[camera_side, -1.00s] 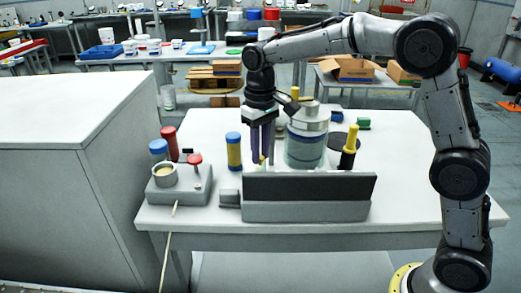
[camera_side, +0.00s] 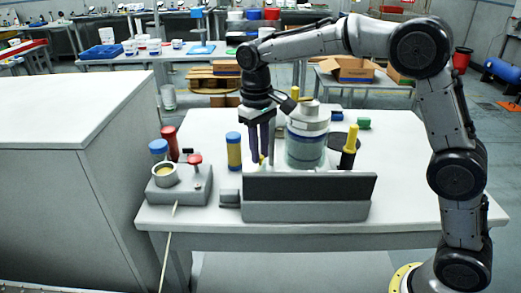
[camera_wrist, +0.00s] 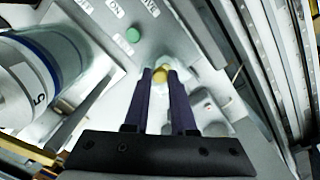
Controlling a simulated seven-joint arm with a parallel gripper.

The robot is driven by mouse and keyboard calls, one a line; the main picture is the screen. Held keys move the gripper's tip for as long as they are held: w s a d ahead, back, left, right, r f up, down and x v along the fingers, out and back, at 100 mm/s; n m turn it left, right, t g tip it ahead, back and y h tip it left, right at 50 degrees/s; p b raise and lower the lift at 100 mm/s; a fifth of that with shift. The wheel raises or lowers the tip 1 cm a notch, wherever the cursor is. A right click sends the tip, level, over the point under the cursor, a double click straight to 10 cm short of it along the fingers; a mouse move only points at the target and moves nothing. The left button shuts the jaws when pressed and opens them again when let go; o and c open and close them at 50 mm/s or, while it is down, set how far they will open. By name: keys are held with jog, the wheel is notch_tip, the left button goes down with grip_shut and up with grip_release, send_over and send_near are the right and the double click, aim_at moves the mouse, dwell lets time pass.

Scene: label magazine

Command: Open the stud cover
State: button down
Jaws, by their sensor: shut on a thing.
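My gripper (camera_wrist: 160,80) points down with two dark purple fingers. In the wrist view its fingertips are closed on the sides of a small yellow knob (camera_wrist: 160,74). The knob sits by a pale, whitish fitting on a grey panel (camera_wrist: 108,50); I cannot tell whether this is the stud cover. In the side view my gripper (camera_side: 261,160) is low, just behind the dark upright panel (camera_side: 310,187) and left of the big glass jar (camera_side: 306,140).
A blue-capped yellow cylinder (camera_side: 234,152) stands left of my gripper. A black post with a yellow top (camera_side: 350,148) stands right of the jar. A grey box with a red button (camera_side: 183,184) is at the table's left. A green button (camera_wrist: 133,35) is on the grey panel.

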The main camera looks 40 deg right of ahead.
aim_at(249, 164)
jog(key=shift+w+a+r+g+h, duration=0.25)
jog(key=shift+w+a+g+h, duration=0.05)
jog(key=shift+g+h, duration=0.35)
jog(key=shift+w+a+r+g+h, duration=0.25)
jog(key=shift+w+a+g+h, duration=0.05)
jog(key=shift+g+h, duration=0.4)
jog(key=shift+w+a+r+g+h, duration=0.25)
jog(key=shift+w+a+g+h, duration=0.05)
jog(key=shift+g+h, duration=0.35)
jog(key=c, duration=0.7)
grip_release()
jog(key=shift+c, duration=0.2)
jog(key=shift+s+d, duration=0.1)
